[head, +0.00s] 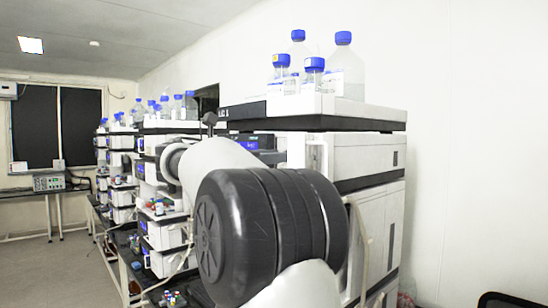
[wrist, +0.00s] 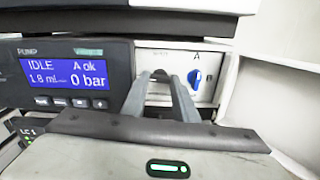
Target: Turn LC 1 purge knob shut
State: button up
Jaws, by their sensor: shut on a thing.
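The LC 1 pump front shows in the wrist view, with a lit blue display (wrist: 68,74) reading IDLE, A ok and 0 bar. My gripper (wrist: 160,76) reaches to the white panel (wrist: 207,60) right of the display. Its two fingers are closed in on a small dark thing at the panel, which seems to be the purge knob; it is mostly hidden, and its turn angle cannot be told. A blue knob (wrist: 194,78) below a letter A sits just right of the fingertips, apart from them. In the head view, my arm hides the gripper and pump front.
The LC 1 stack's top tray (head: 300,110) carries several blue-capped bottles (head: 343,62). Further stacks (head: 160,235) stand behind to the left. A dark ledge (wrist: 170,12) overhangs the panel, and a white wall (wrist: 280,95) closes it on the right. Floor (head: 50,270) is free at left.

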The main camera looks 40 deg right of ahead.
jog(key=shift+m, duration=0.4)
jog(key=m+b, duration=0.1)
jog(key=m, duration=0.2)
jog(key=shift+a+f+m, duration=0.1)
jog(key=shift+m, duration=0.3)
jog(key=m+b, duration=0.2)
jog(key=m, duration=0.1)
jog(key=shift+m, duration=0.3)
jog(key=m+b, duration=0.2)
jog(key=m, duration=0.2)
jog(key=shift+m+b, duration=1.3)
jog(key=shift+m, duration=0.9)
jog(key=o, duration=0.8)
